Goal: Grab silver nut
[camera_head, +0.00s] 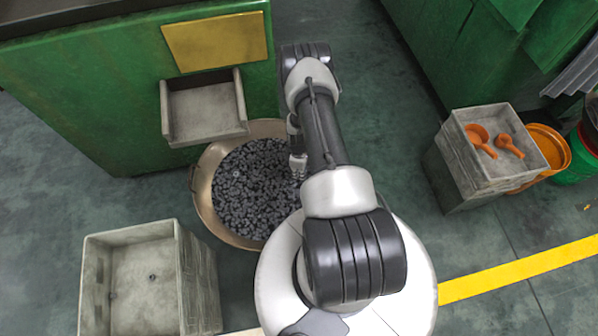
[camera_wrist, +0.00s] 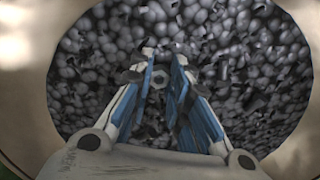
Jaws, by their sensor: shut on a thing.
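The silver nut (camera_wrist: 158,79) is a small light hexagonal ring that shows between my fingers in the wrist view. My gripper (camera_wrist: 163,66) is shut on it, with its blue-sided fingers pointing into the pan of dark parts. In the head view my gripper (camera_head: 298,172) is at the right part of the pan, partly hidden by my arm, and the nut it holds cannot be made out. The wide tan pan (camera_head: 204,204) is full of dark grey nut-like pieces (camera_head: 250,190), which also fill the wrist view (camera_wrist: 225,50).
A green machine (camera_head: 110,95) with a grey chute (camera_head: 205,110) stands behind the pan. A grey crate (camera_head: 95,265) with a few small pieces is at lower left. Another crate (camera_head: 463,165) holds orange scoops (camera_head: 480,138), beside an orange bucket (camera_head: 560,150).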

